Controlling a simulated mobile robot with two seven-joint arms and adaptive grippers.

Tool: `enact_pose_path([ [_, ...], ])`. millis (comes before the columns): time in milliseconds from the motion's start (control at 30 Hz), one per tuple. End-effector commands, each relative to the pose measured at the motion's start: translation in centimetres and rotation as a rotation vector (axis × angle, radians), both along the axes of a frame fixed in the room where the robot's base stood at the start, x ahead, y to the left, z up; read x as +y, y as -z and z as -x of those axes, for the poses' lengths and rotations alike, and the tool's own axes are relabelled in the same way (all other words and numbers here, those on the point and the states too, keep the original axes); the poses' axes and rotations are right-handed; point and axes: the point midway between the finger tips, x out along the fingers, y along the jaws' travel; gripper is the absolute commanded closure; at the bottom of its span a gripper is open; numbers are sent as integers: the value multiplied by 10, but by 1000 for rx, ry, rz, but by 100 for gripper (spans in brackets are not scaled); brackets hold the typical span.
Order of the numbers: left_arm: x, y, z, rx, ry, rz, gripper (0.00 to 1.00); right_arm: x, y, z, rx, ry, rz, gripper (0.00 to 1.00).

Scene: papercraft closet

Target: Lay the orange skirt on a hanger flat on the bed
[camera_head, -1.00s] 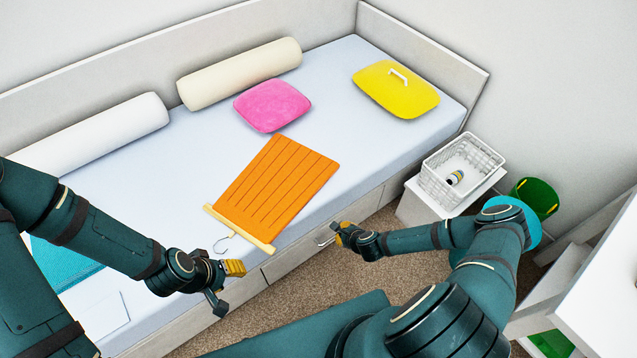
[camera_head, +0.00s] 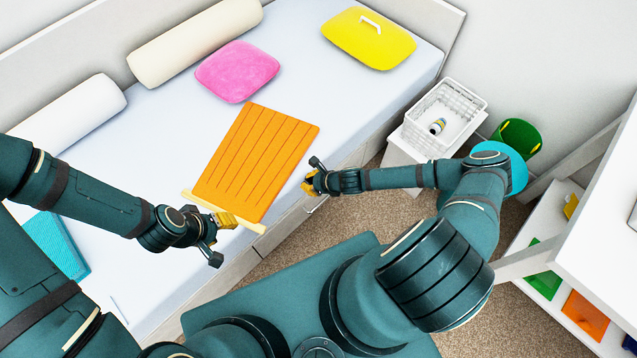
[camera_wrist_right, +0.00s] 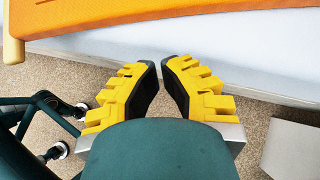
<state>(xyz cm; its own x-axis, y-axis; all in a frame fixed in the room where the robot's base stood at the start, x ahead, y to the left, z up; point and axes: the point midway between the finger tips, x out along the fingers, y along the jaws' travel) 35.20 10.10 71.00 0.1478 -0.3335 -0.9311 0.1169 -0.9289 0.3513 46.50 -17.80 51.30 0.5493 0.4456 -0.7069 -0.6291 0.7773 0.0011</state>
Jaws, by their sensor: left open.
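The orange skirt (camera_head: 255,160) lies on the bed (camera_head: 160,150), with its waist end toward me. The pale hanger bar (camera_head: 252,225) runs along that end, and its right tip is at the bed's front edge. The skirt and part of the bar also show at the top of the right wrist view (camera_wrist_right: 140,12). My left gripper (camera_head: 222,236) is open and empty, close to the hanger bar's middle; it hides the hook, and I cannot tell whether it touches. My right gripper (camera_head: 309,177) appears open and empty, with a gap between its fingers, right of the skirt near the bed's edge.
A pink pillow (camera_head: 237,71), a yellow cushion (camera_head: 368,38) and two white bolsters lie along the back of the bed. A white basket (camera_head: 445,110) stands on a small cabinet at the right, beside a green bin (camera_head: 520,137). The bed right of the skirt is clear.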

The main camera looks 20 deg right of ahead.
Motion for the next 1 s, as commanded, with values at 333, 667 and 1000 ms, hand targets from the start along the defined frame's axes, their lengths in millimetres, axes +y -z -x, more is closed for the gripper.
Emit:
enact_pose_path([
  [333,0,13,-3,-7,-2,-1,54,27,10,-34,-1,-2,2,100],
  [667,0,13,-3,-7,-2,-1,54,31,9,-38,0,-1,1,100],
  [1000,0,11,-2,-6,-1,-1,54,29,8,-36,-1,0,1,100],
])
